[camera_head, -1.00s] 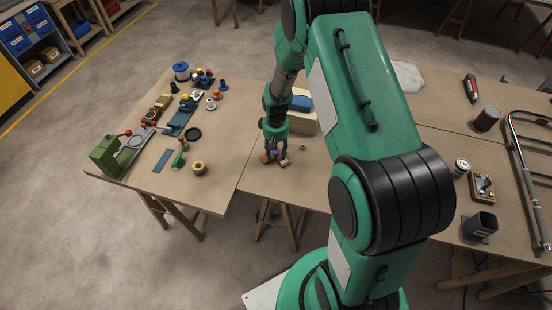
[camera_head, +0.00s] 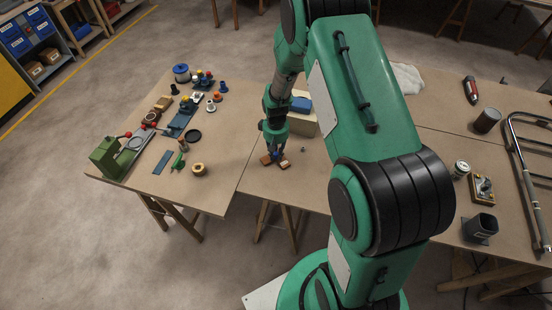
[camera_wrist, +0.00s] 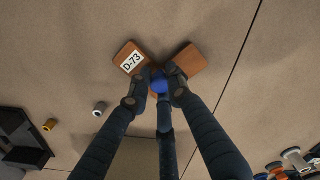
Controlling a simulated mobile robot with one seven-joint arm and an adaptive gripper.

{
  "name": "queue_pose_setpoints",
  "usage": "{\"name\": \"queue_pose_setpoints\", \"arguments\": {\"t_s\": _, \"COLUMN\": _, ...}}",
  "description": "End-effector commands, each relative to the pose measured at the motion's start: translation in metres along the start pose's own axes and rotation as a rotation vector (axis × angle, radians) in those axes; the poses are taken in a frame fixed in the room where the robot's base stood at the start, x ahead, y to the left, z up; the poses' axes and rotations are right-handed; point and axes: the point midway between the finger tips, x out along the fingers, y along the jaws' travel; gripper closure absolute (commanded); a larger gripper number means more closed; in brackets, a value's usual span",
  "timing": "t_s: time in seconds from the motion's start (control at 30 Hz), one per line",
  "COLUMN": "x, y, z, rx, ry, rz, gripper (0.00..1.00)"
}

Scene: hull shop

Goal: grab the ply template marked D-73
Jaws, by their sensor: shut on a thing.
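The ply template marked D-73 (camera_wrist: 130,58) is brown, with two blocky arms spread in a V and a blue knob (camera_wrist: 160,86) between them. Its label is on the left arm in the wrist view. My gripper (camera_wrist: 161,88) is shut on the blue knob, its fingers close around it. In the head view the template (camera_head: 284,164) is at the front of the middle table, under my gripper (camera_head: 276,153). The fingers hide the middle of the template. I cannot tell whether it still touches the table.
A small grey piece (camera_wrist: 99,108), a yellowish piece (camera_wrist: 50,125) and a black open holder (camera_wrist: 22,138) lie nearby. The left table holds a green tool (camera_head: 108,158) and several small parts.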

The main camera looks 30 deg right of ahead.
Motion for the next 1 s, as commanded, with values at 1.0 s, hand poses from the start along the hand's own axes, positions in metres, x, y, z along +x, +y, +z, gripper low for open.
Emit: {"name": "queue_pose_setpoints", "arguments": {"t_s": 1.0, "x": -0.045, "y": -0.025, "z": 0.084, "rx": 0.0, "ry": 0.0, "rz": 0.0, "gripper": 1.0}}
